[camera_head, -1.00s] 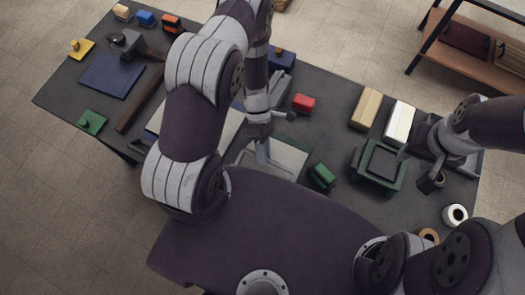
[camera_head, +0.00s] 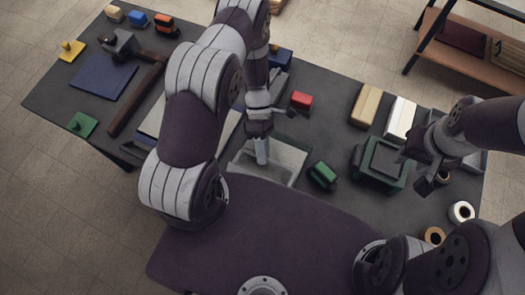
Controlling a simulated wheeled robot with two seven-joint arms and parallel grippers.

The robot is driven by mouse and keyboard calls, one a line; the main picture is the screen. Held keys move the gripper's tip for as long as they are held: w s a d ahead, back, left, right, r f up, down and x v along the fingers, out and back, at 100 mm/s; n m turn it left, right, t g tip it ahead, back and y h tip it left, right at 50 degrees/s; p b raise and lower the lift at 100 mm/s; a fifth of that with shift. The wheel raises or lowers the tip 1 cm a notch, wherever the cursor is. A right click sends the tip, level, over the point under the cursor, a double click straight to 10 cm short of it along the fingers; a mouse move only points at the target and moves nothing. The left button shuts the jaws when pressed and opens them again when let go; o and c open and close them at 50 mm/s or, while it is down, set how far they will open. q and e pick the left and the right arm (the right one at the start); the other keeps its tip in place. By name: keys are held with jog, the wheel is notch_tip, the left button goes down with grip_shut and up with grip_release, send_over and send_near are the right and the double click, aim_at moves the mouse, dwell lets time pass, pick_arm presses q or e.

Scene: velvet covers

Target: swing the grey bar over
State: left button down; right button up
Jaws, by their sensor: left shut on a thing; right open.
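My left gripper (camera_head: 262,160) points down over a pale grey tray-like frame (camera_head: 289,158) at the bench's near middle edge. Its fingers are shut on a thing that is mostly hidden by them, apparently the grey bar. I cannot make out the bar's full length or its hinge. My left arm covers the bench left of the frame. My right gripper (camera_head: 427,172) is open and empty above the bench's right end, just right of a dark green press-like block (camera_head: 380,160).
A green block (camera_head: 322,175) stands right of the frame, and a red block (camera_head: 301,100) behind it. Tan (camera_head: 366,104) and white (camera_head: 400,119) blocks stand at the back right. A hammer-like tool (camera_head: 134,104) and a blue pad (camera_head: 103,80) lie at left.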

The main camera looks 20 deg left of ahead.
pick_arm(q)
jog(key=shift+w+f, duration=0.25)
jog(key=shift+w, duration=0.05)
jog(key=c, duration=1.1)
grip_release()
jog(key=shift+w, duration=0.15)
